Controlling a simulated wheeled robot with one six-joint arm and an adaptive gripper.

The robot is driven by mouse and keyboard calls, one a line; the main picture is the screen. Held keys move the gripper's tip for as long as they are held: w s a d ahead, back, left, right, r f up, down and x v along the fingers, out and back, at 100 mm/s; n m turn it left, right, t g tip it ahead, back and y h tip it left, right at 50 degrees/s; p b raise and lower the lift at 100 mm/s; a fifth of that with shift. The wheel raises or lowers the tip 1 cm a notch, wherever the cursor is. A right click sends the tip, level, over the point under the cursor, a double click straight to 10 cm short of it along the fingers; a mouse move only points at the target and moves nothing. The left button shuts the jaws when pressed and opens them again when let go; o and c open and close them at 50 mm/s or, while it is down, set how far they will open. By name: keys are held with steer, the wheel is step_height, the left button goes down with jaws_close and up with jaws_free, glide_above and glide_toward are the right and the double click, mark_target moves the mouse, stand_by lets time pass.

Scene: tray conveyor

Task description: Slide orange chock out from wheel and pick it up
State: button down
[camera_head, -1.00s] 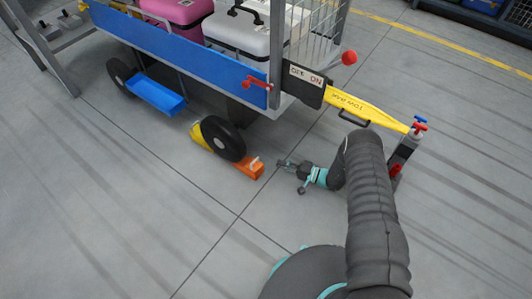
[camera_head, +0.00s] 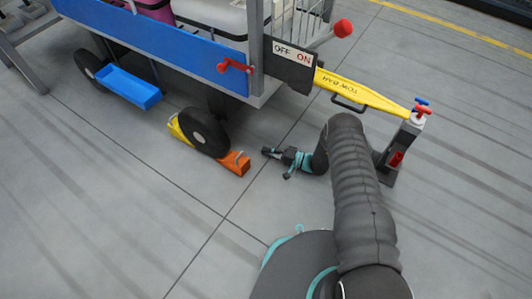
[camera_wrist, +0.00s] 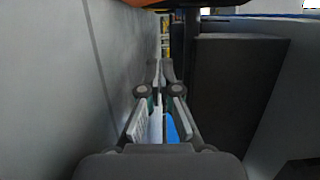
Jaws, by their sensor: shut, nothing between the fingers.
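The orange chock (camera_head: 235,163) sits on the floor against the right side of the cart's black wheel (camera_head: 207,132). A small light-coloured part stands on its top. A yellow chock (camera_head: 178,131) is wedged at the wheel's other side. My gripper (camera_head: 266,152) is low over the floor just right of the orange chock, with a small gap between them. It is shut and empty. In the wrist view my gripper's fingers (camera_wrist: 160,75) come together at the tips. An orange strip (camera_wrist: 145,3) shows at that view's top edge; I cannot tell what it is.
The cart's blue side panel (camera_head: 160,50) and grey frame are above the wheel. A yellow tow bar (camera_head: 360,90) reaches right to a grey post (camera_head: 402,150) with red and blue knobs. A blue tray (camera_head: 128,87) hangs left. Floor in front is clear.

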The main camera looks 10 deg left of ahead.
mark_target(233, 167)
steer(key=a, duration=0.4)
steer(key=w+a, duration=0.1)
steer(key=a, duration=0.1)
steer(key=shift+a, duration=0.25)
steer(key=shift+s+a, duration=0.45)
steer(key=shift+s, duration=0.2)
steer(key=shift+s+a, duration=0.4)
steer(key=shift+s, duration=0.2)
steer(key=shift+s+a, duration=0.2)
steer(key=shift+s, duration=0.35)
steer(key=s+a, duration=0.1)
steer(key=s, duration=0.1)
steer(key=s+a, duration=0.1)
steer(key=s, duration=0.2)
steer(key=s+a+p, duration=0.1)
steer(key=s, duration=0.2)
steer(key=shift+a, duration=0.15)
steer(key=shift+w, duration=0.1)
steer(key=shift+w, duration=0.1)
